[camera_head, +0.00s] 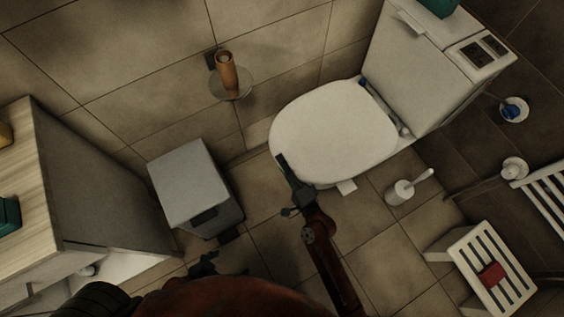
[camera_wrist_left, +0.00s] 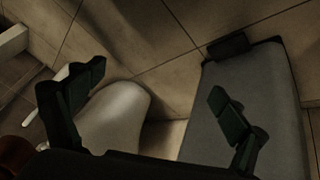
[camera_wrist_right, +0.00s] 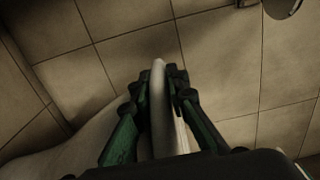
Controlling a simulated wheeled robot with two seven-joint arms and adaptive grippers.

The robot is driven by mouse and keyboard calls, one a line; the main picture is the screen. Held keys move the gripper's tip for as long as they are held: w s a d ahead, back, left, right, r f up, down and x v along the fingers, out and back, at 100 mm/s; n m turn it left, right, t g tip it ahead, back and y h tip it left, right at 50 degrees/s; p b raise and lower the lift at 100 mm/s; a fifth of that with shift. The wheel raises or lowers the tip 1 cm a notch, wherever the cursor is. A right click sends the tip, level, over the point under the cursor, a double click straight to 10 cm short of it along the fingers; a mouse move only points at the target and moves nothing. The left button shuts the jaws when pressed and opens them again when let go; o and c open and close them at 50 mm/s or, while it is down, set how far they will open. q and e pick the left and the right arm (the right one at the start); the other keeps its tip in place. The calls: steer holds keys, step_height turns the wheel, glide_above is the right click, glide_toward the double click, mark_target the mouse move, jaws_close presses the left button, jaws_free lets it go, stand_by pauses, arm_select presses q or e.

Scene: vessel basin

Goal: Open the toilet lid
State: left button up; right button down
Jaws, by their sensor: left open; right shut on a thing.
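The white toilet (camera_head: 428,77) stands at the upper right in the head view, its oval lid (camera_head: 330,130) lying over the bowl, flat or nearly so. My right gripper (camera_head: 283,163) is at the lid's near-left edge. In the right wrist view my right gripper (camera_wrist_right: 160,80) is shut on the lid's pale, thin edge (camera_wrist_right: 158,115), one finger on each side. My left gripper (camera_head: 207,264) is low in the head view, away from the toilet. In the left wrist view this left gripper (camera_wrist_left: 158,88) is open and empty; part of the toilet (camera_wrist_left: 112,118) shows beyond it.
A grey bin (camera_head: 185,185) stands left of the toilet. A wooden-topped cabinet (camera_head: 70,215) is at the left. A toilet brush (camera_head: 402,191) and a slatted white stool (camera_head: 492,270) stand at the right.

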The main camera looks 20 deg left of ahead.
steer(key=shift+m, duration=0.6)
steer(key=r+p, duration=0.1)
steer(key=r, duration=0.1)
steer(key=r+p, duration=0.3)
steer(key=r, duration=0.1)
steer(key=shift+w+d+r+p, duration=0.2)
steer(key=shift+w+p, duration=0.05)
steer(key=shift+p, duration=0.1)
arm_select(q)
steer(key=s+a+r+g+y+p, duration=0.2)
steer(key=s+a+r+g+p, duration=0.25)
steer(key=s+a+r, duration=0.35)
steer(key=s+a+f+g+p, duration=0.1)
steer(key=s+a+f+p, duration=0.1)
steer(key=s+f, duration=0.3)
steer(key=s+a+f+y+p, duration=0.1)
steer(key=s+f+p, duration=0.3)
steer(key=f, duration=0.7)
steer(key=shift+s+a+f+g, duration=0.25)
steer(key=shift+s+a+g, duration=0.1)
steer(key=shift+a, duration=0.25)
arm_select(e)
steer(key=w+d+r+m, duration=0.1)
steer(key=w+r, duration=0.1)
steer(key=r, duration=0.6)
steer(key=w+d+r+m, duration=0.2)
steer(key=r, duration=0.5)
steer(key=shift+w+d+r, duration=0.15)
steer(key=shift+d+r, duration=0.05)
steer(key=shift+r, duration=0.15)
